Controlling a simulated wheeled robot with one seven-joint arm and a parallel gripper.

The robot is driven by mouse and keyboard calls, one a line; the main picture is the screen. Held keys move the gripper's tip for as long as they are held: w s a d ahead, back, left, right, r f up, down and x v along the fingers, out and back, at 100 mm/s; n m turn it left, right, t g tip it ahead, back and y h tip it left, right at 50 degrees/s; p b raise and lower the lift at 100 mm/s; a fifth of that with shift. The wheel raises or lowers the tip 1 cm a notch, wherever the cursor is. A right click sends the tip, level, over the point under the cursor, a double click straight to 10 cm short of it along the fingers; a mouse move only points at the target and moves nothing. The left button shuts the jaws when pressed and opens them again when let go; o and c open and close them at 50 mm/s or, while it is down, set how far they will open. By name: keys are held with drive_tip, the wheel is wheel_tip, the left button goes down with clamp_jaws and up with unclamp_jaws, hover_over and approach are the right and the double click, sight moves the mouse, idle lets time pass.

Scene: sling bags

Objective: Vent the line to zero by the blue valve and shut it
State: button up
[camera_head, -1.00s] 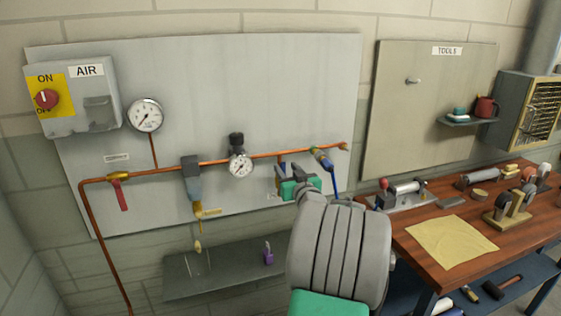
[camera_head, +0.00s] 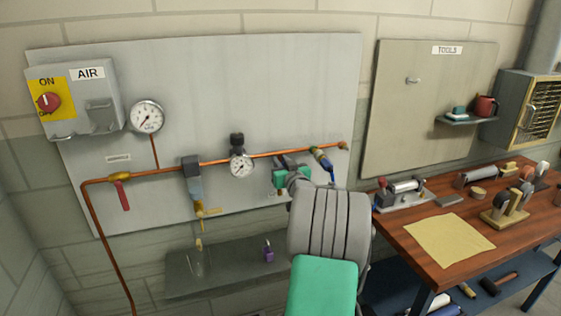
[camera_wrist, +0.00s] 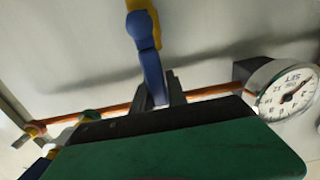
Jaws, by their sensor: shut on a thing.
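In the wrist view my gripper (camera_wrist: 160,94) is shut on the blue valve's handle (camera_wrist: 153,74). The handle stands between the dark fingers and meets a yellow part at the top edge. In the head view my gripper (camera_head: 291,172) is just below the copper pipe (camera_head: 215,162); it and my wrist hide the blue valve. A large round gauge (camera_head: 147,117) hangs upper left on the panel; its needle is too small to read surely. A smaller gauge (camera_head: 241,165) sits on the pipe, and its face marked SET shows in the wrist view (camera_wrist: 287,92).
A red lever (camera_head: 122,195) hangs down from the pipe at left. A filter with a yellow drain part (camera_head: 207,211) and a grey shelf (camera_head: 225,269) with a purple padlock (camera_head: 268,251) are lower. A blue-and-yellow hose coupling (camera_head: 322,158) is close right of my gripper. The workbench (camera_head: 410,240) stands right.

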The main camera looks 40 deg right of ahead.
clamp_jaws()
idle(0.8)
